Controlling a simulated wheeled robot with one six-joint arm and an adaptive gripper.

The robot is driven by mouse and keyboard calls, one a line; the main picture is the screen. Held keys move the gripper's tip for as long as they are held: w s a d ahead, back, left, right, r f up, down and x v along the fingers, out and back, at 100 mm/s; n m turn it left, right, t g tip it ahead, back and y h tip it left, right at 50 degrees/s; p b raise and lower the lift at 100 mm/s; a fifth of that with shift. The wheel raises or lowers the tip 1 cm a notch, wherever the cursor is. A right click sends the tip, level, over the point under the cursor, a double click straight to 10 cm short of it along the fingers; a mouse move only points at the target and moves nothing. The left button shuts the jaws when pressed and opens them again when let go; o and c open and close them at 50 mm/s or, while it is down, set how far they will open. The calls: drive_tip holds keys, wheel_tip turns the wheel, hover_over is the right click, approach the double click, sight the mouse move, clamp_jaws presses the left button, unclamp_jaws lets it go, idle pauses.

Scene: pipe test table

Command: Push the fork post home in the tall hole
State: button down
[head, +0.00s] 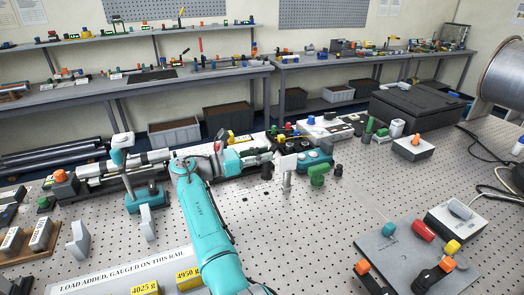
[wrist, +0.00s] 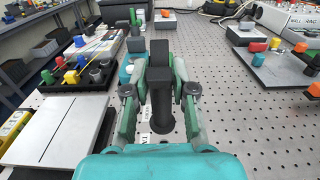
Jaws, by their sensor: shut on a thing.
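My gripper (wrist: 160,84) is shut on a dark post, the fork post (wrist: 160,104), which stands between its two fingers in the wrist view. The post has a round lower body and a blocky upper end. In the head view my gripper (head: 262,156) reaches right over the perforated table, and a dark piece (head: 266,171) shows just under its tip; I cannot tell for sure that it is the same post. The tall hole cannot be made out in either view, so I cannot tell how the post sits relative to it.
A green valve-like piece (head: 318,175) and a grey post (head: 287,180) stand just right of my gripper. A teal block (head: 314,158) lies behind them. A grey plate with coloured knobs (head: 402,252) is at front right.

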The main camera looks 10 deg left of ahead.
sight(263, 173)
drive_tip(key=shift+f, duration=1.9)
drive_tip(key=shift+f, duration=1.55)
drive_tip(key=c, duration=0.9)
unclamp_jaws()
drive_tip(key=shift+v, duration=3.75)
